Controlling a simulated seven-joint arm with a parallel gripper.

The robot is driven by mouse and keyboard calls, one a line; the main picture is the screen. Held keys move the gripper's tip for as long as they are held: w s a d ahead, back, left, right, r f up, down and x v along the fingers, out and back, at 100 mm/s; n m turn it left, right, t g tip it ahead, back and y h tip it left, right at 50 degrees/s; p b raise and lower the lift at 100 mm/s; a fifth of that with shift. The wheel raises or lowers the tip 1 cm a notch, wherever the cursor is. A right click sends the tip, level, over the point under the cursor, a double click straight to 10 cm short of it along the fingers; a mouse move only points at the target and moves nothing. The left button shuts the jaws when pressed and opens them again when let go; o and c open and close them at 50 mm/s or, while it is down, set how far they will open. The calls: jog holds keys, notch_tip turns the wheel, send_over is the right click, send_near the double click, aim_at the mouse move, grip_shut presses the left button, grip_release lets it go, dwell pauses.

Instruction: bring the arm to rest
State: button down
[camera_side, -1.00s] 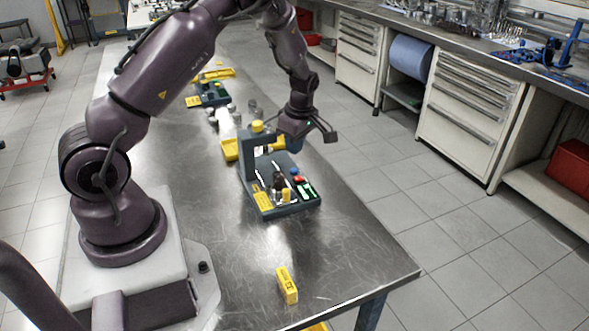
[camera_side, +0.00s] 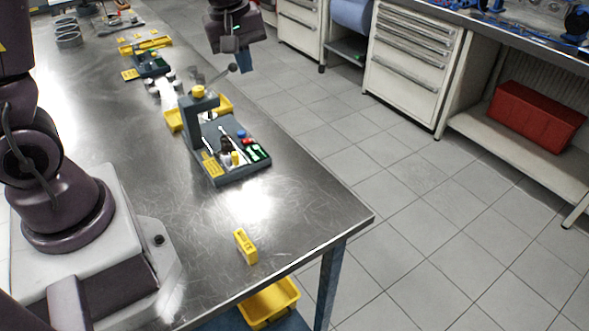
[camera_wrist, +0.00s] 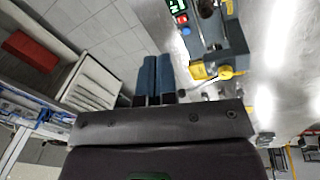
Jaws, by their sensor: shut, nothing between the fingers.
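My gripper (camera_side: 242,58) hangs in the air at the top middle of the side view, beyond the table's right edge. It is higher than the grey fixture (camera_side: 245,172) and behind it, apart from it. In the wrist view the two blue fingers (camera_wrist: 155,62) lie close side by side, shut and empty. The fixture also shows in the wrist view (camera_wrist: 232,45), to the right of the fingers. The middle links of my arm are out of the side view.
The steel table (camera_side: 150,190) carries a small yellow block (camera_side: 245,246) near its front edge, a yellow tray (camera_side: 173,119) and a second grey fixture (camera_side: 150,64). A yellow bin (camera_side: 268,302) sits under the table. Drawers (camera_side: 408,62) and a red bin (camera_side: 535,112) stand across the clear floor.

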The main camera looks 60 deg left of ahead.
jog(key=s+d+r+m+t, duration=0.1)
jog(key=s+d+r+m, duration=0.3)
jog(key=s+m, duration=0.3)
jog(key=s+d+r+m+t, duration=0.2)
jog(key=s+d+r+m, duration=0.3)
jog(key=s+d+m, duration=0.1)
jog(key=shift+s+d+r+m+t, duration=0.25)
jog(key=shift+s+m, duration=0.55)
jog(key=shift+s, duration=0.45)
